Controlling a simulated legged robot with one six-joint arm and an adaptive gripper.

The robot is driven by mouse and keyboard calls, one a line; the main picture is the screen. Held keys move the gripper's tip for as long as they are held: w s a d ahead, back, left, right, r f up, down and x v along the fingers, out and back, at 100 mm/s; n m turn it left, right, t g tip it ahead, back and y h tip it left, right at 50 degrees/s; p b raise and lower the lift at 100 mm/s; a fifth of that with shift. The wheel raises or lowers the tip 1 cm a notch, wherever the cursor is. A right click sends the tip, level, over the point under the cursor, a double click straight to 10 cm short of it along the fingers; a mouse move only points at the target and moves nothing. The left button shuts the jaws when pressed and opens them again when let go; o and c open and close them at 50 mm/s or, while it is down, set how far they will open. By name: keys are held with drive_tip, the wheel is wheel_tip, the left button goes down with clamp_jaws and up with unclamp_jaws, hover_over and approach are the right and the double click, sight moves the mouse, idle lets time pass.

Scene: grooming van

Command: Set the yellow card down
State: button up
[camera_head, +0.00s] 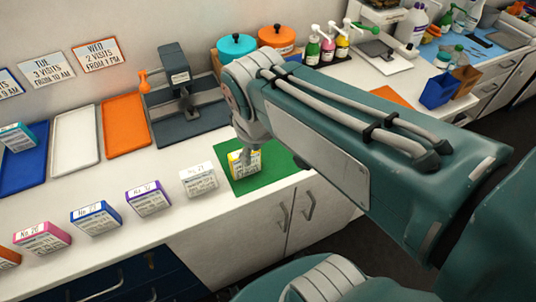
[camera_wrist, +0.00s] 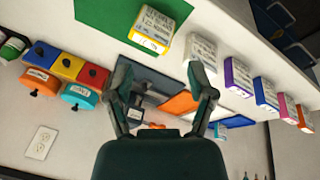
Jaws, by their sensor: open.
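The yellow card (camera_head: 236,168) is a small white block with a yellow edge and printed text. It rests on the green mat (camera_head: 278,170) on the counter, near the mat's left side in the head view. The card (camera_wrist: 154,27) also shows in the wrist view, on the green mat (camera_wrist: 103,18), just beyond my fingertips. My gripper (camera_wrist: 160,66) is open with nothing between its fingers. In the head view my arm reaches over the mat and its end partly covers the card.
A white card (camera_head: 198,179), a purple card (camera_head: 148,198) and several others stand in a row along the counter's front. Behind are an orange tray (camera_head: 125,125), a white tray (camera_head: 76,138) and a dark stand (camera_head: 187,110). The mat's right part is bare.

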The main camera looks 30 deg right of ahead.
drive_tip(key=shift+s+d+r+m+t+y, duration=0.2)
drive_tip(key=shift+s+m+t, duration=0.4)
drive_tip(key=shift+s+m, duration=0.7)
drive_tip(key=shift+s+d+f+m+t+y, duration=0.1)
drive_tip(key=shift+s+m+t+y, duration=0.2)
drive_tip(key=shift+s+m+t, duration=0.95)
drive_tip(key=shift+w+m+g, duration=0.4)
drive_tip(key=shift+m+g, duration=0.05)
drive_tip(key=shift+g, duration=0.2)
